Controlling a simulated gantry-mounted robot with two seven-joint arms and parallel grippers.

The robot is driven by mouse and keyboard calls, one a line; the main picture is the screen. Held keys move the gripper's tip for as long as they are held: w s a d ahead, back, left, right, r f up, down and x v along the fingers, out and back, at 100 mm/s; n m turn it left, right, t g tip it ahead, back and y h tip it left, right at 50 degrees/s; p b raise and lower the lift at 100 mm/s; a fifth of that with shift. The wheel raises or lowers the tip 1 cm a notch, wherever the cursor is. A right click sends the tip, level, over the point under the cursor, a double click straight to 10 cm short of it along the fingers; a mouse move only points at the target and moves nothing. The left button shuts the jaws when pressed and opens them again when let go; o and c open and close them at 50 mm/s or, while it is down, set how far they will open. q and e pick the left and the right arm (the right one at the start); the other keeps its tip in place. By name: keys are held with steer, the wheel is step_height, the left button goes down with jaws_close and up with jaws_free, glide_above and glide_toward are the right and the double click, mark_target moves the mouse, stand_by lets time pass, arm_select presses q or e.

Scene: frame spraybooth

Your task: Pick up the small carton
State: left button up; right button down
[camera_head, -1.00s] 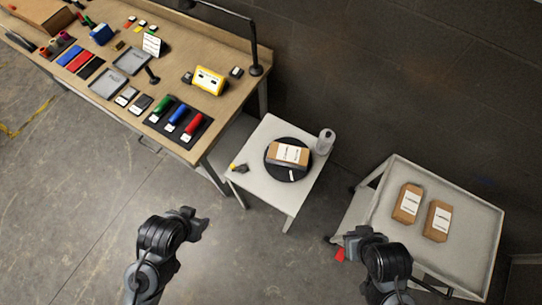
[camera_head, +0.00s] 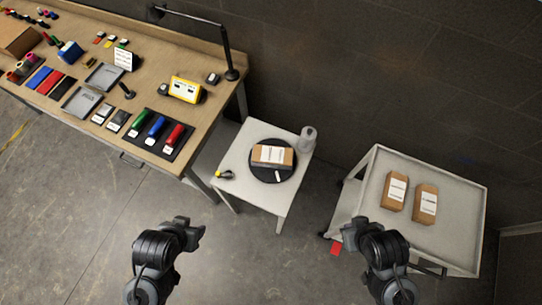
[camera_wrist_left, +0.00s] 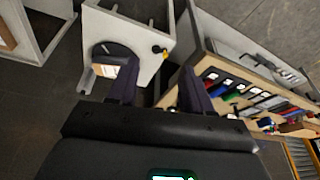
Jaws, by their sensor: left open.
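A brown carton with a white label (camera_head: 272,156) lies on a round black disc (camera_head: 287,177) on a small white table (camera_head: 232,165). Part of this carton also shows in the left wrist view (camera_wrist_left: 104,72), partly hidden by a finger. Two more brown labelled cartons, left (camera_head: 395,191) and right (camera_head: 427,203), lie on a grey cart at the right. My left gripper (camera_head: 196,232) is open and empty, in front of the white table and apart from every carton; its two fingers show in the left wrist view (camera_wrist_left: 158,84). My right gripper (camera_head: 352,232) is near the cart's left side; its jaws are unclear.
The long workbench (camera_head: 150,115) on the left carries tools and trays. The grey cart (camera_head: 455,174) stands right. Open floor lies in front.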

arm_select(q)
steer(key=shift+o, duration=0.3)
steer(key=o, duration=0.9)
steer(key=shift+d, duration=0.1)
